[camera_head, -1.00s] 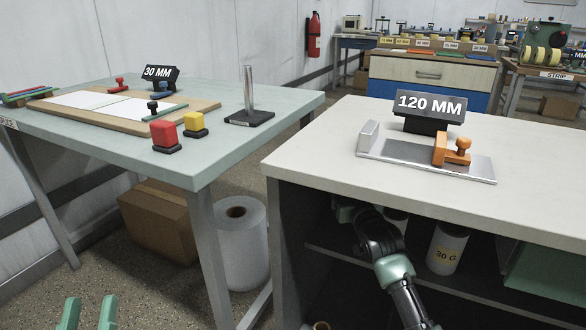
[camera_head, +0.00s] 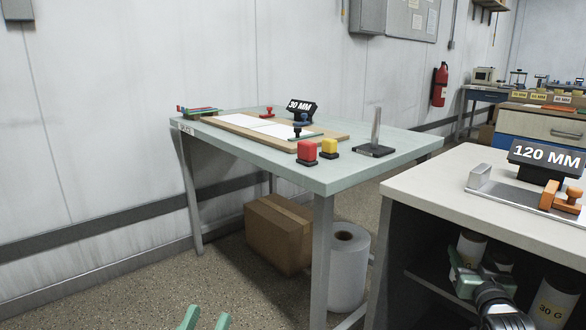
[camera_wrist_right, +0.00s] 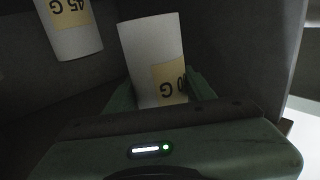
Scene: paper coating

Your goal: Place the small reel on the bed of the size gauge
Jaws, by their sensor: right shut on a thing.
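My right gripper (camera_wrist_right: 160,92) is inside the shelf under that table, shut on a white reel (camera_wrist_right: 150,48) with a yellow label ending "0 G", partly hidden by the fingers. In the head view my right gripper (camera_head: 464,274) shows at the shelf opening beside white reels. My left gripper (camera_head: 204,318) is open and empty at the bottom edge, with only its green fingertips showing.
A "45 G" reel (camera_wrist_right: 72,28) stands near the held one, and a "30 G" reel (camera_head: 553,303) stands at right. The green table (camera_head: 345,178) holds a board, red and yellow blocks and a metal post (camera_head: 376,130). A box and large roll (camera_head: 347,268) stand below.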

